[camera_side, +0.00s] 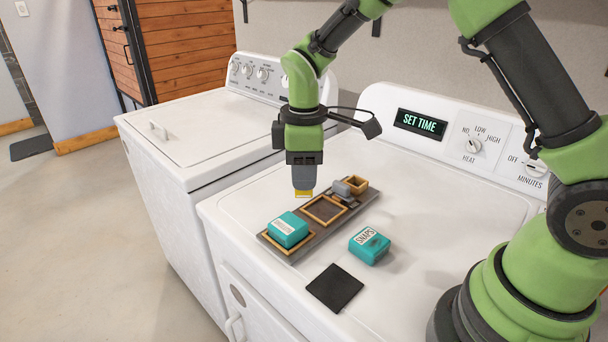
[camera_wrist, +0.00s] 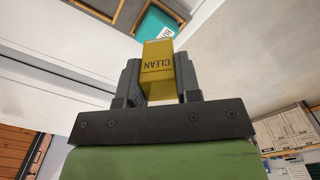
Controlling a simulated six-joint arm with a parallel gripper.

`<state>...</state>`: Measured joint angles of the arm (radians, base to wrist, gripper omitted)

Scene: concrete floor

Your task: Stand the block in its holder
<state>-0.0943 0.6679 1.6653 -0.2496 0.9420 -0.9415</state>
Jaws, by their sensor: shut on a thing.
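In the side view my gripper (camera_side: 304,180) points straight down, shut on the block, and only the block's yellow lower end (camera_side: 304,193) shows. The holder is a dark brown board (camera_side: 304,245) with wooden-framed places on the white machine top. The block appears above or behind the board, near the empty middle frame (camera_side: 324,209); its exact height is unclear. A smaller frame (camera_side: 357,184) is at the board's far end.
A teal box (camera_side: 288,229) sits in the board's near frame. A grey piece (camera_side: 342,190) lies between the middle and small frames. Another teal box (camera_side: 369,245), marked SNAPS, and a black square mat (camera_side: 334,288) lie beside the board. A control panel (camera_side: 450,140) rises behind.

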